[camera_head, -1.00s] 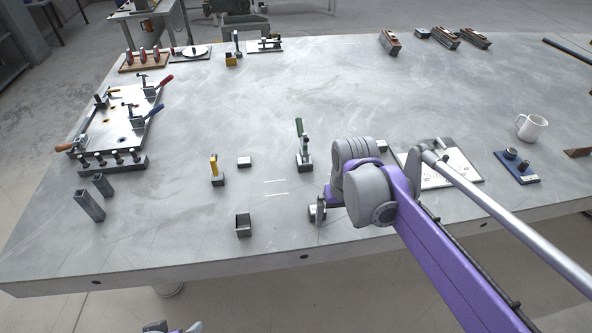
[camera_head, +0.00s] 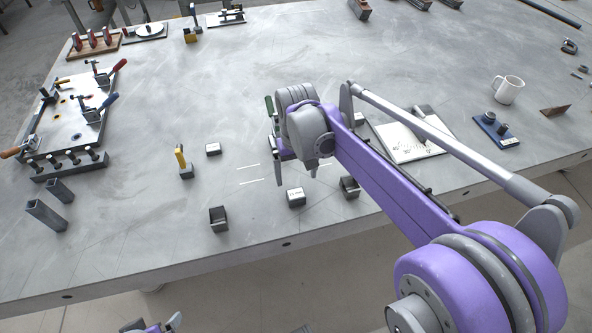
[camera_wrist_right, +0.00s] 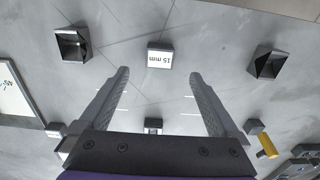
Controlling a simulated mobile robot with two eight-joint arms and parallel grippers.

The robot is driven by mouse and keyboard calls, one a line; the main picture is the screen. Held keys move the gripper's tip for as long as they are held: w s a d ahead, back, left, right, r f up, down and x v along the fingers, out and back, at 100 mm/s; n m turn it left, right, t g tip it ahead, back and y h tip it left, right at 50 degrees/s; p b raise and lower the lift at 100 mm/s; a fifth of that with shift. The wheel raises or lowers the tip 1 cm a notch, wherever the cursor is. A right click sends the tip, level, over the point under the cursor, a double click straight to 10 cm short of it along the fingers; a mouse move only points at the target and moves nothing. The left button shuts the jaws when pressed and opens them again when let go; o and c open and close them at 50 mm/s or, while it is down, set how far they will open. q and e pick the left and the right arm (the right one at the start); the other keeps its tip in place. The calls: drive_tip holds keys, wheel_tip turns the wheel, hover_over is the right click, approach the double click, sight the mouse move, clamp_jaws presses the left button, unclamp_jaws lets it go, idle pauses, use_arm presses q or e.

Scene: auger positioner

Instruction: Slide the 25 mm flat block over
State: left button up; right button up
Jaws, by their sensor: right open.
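A small dark block with a white label on top (camera_head: 296,196) lies near the table's front edge. It also shows in the right wrist view (camera_wrist_right: 160,53), label upside down; it ends in "mm" and the number is hard to be sure of. My right gripper (camera_head: 296,176) is open and empty, just behind and above this block, not touching it. In the wrist view its two fingers (camera_wrist_right: 160,92) are wide apart and the block is beyond their tips. My left gripper (camera_head: 152,326) shows only partly at the bottom edge; its opening is unclear.
Dark open-topped boxes stand left (camera_head: 218,218) and right (camera_head: 349,187) of the block. White lines (camera_head: 249,181) mark the table. Another small block (camera_head: 213,149) and a yellow-handled clamp (camera_head: 183,162) stand left.

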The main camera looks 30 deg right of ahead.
sight(296, 195)
wheel_tip(296, 195, down, 10)
drive_tip(key=shift+b, duration=0.6)
clamp_jaws()
